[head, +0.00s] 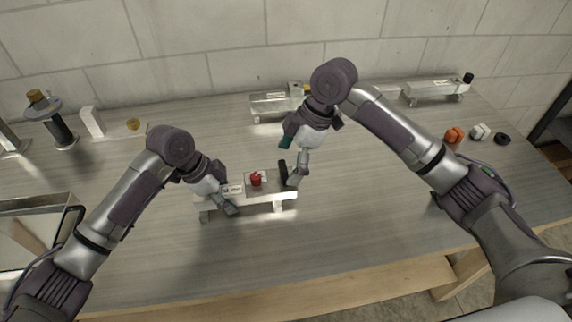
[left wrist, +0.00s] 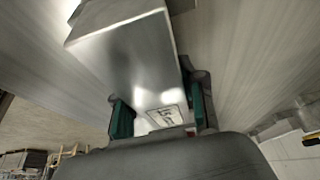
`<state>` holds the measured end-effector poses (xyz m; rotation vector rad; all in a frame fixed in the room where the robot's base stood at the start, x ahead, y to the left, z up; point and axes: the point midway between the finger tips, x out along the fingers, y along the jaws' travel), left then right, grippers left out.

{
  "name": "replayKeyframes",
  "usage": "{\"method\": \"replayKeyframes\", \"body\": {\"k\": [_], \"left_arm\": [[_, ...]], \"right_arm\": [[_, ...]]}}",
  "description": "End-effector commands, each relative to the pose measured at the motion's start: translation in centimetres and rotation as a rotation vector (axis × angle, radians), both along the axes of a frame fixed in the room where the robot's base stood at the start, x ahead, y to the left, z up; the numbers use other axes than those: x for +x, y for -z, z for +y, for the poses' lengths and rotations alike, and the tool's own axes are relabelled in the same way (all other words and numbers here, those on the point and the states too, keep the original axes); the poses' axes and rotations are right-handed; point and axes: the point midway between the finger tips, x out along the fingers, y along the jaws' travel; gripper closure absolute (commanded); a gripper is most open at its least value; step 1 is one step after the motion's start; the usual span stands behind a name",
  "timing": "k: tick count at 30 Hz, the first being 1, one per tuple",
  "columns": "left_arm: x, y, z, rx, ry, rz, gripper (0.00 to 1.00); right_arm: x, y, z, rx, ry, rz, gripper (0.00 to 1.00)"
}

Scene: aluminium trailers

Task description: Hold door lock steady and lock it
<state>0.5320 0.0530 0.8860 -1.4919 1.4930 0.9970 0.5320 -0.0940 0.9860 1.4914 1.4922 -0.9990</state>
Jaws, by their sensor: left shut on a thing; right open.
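An aluminium trailer (head: 246,198) stands on the bench with a red knob (head: 256,179), which looks like the door lock, on a pale plate on top. A label plate (head: 232,189) sits left of the knob. My left gripper (head: 226,204) is shut on the trailer's left end. In the left wrist view, teal finger pads lie on either side of the metal body (left wrist: 125,55), and the label (left wrist: 166,117) shows between them. My right gripper (head: 292,179) is open at the trailer's right end, beside a black upright part (head: 283,170). Whether it touches cannot be told.
Another trailer (head: 272,104) stands behind, partly hidden by my right arm, and one more (head: 432,91) at back right. Orange (head: 454,135), white (head: 480,131) and black (head: 502,139) knobs lie at right. A metal frame (head: 35,225) stands at left. The front middle bench is clear.

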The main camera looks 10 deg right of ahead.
Motion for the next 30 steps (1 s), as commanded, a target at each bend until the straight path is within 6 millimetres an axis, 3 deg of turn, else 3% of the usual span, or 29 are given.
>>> {"method": "replayKeyframes", "body": {"k": [5, 14, 25, 30], "left_arm": [[-0.02, -0.02, -0.05, -0.001, 0.001, 0.0, 1.0], [-0.03, 0.0, -0.06, -0.001, 0.001, 0.001, 1.0], [-0.04, -0.01, -0.07, -0.001, 0.001, 0.001, 1.0], [-0.04, -0.01, -0.07, -0.001, 0.002, 0.0, 1.0]], "right_arm": [[-0.01, 1.29, 0.59, 0.001, 0.0, 0.0, 0.0], [0.02, 1.5, 0.65, 0.001, 0.0, -0.001, 0.0], [0.03, 1.46, 0.63, 0.001, 0.001, -0.002, 0.6], [0.04, 1.46, 0.61, 0.001, 0.008, -0.002, 0.6]]}}
